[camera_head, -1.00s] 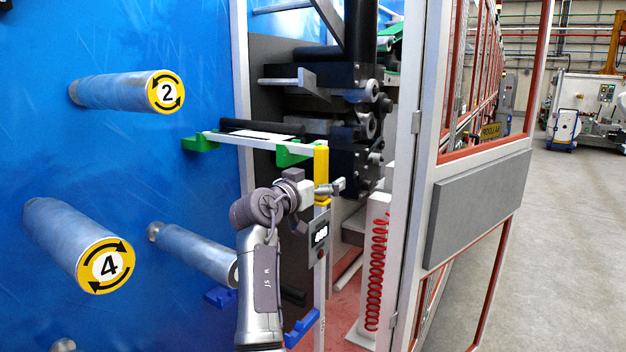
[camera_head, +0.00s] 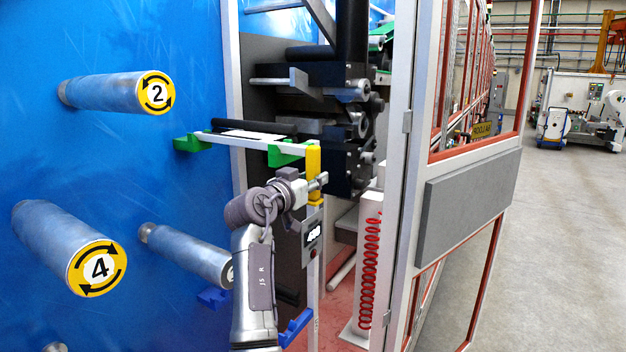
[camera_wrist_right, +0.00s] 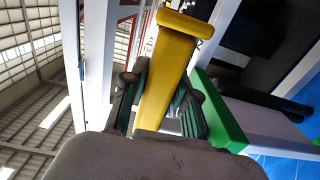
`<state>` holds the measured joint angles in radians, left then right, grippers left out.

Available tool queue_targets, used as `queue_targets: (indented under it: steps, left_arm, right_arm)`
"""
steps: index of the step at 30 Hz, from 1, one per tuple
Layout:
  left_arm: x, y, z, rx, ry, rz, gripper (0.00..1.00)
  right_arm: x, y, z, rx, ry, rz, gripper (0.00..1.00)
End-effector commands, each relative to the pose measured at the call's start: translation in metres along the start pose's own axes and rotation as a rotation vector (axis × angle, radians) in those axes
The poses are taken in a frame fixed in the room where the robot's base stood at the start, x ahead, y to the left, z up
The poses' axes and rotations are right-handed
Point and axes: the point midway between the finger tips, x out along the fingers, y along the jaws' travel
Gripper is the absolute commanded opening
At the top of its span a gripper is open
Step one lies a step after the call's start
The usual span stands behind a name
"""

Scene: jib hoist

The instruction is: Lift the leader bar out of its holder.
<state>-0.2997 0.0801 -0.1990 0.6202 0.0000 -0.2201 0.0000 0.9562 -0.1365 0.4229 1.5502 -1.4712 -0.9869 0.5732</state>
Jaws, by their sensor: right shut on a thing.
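The leader bar is a thin white bar (camera_head: 250,141) with a yellow end piece (camera_head: 313,160) hanging down at its right. My left gripper is out of view.
Rollers marked 2 (camera_head: 120,94) and 4 (camera_head: 70,250) stick out of the blue wall at left. A pale post with a display (camera_head: 313,235) stands under the gripper. A framed door (camera_head: 470,210) stands at right, with open floor beyond.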

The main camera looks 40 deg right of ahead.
Motion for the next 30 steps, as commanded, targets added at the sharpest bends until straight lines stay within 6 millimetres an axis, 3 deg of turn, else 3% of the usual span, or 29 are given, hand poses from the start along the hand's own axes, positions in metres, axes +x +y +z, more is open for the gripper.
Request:
queue_targets:
  steps: [14, 30]
  left_arm:
    - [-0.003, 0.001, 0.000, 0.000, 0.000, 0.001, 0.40]
    - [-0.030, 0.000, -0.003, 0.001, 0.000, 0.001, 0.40]
  right_arm:
    - [0.000, 0.000, -0.006, 0.003, 0.002, -0.001, 0.00]
    - [0.000, 0.000, -0.059, 0.004, 0.003, 0.000, 0.00]
